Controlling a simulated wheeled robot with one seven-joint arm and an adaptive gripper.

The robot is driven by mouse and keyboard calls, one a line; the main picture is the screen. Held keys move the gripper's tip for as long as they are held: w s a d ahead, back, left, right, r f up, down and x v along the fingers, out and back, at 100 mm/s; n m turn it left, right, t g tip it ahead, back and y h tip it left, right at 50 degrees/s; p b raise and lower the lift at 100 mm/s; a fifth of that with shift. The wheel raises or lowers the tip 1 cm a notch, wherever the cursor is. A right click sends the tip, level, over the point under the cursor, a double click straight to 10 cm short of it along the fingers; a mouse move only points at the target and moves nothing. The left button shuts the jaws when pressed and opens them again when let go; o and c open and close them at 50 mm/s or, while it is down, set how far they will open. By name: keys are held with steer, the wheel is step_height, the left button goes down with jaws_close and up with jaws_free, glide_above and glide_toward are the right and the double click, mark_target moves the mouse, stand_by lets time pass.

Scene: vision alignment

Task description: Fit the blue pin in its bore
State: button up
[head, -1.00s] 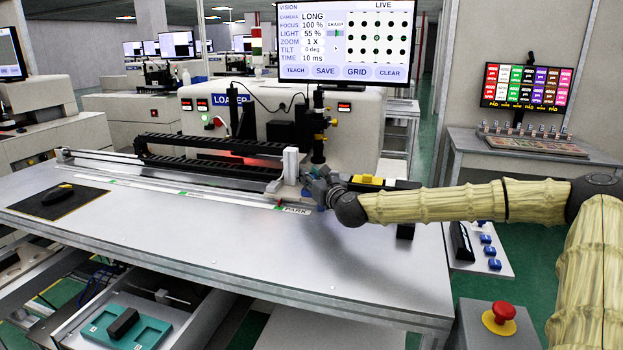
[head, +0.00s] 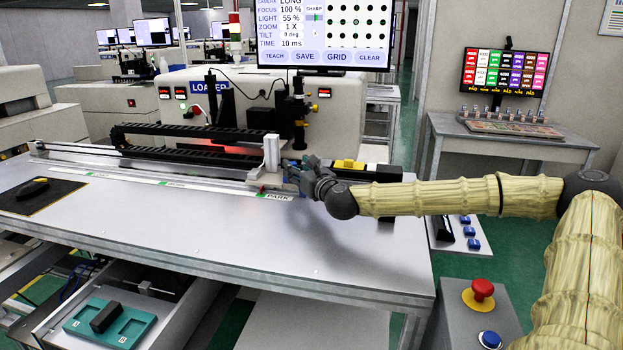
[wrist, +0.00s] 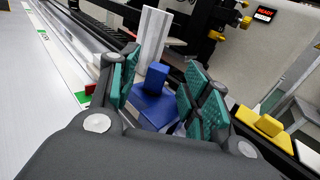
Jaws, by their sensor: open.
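A blue block (wrist: 154,79) stands up from a wider blue base (wrist: 168,108) in the wrist view. I cannot tell whether this block is the blue pin, and I see no bore. My gripper (wrist: 162,90) is open, its teal pads on either side of the blue block, with a gap visible at least on the right. In the head view my gripper (head: 299,174) is at the right end of the rail, just behind the PARK label (head: 278,197), and mostly hides the blue part.
A white upright post (wrist: 151,42) stands just behind the blue block. A yellow block (wrist: 260,122) lies to the right of my gripper. The black cable chain (head: 190,143) runs along the back of the table (head: 190,228). The front tabletop is mostly clear.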

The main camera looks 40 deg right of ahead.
steer(key=shift+s+a, duration=0.15)
steer(key=shift+s, duration=1.25)
steer(key=shift+s+a, duration=0.2)
steer(key=shift+s, duration=1.15)
steer(key=shift+s+a, duration=0.15)
steer(key=shift+s, duration=1.25)
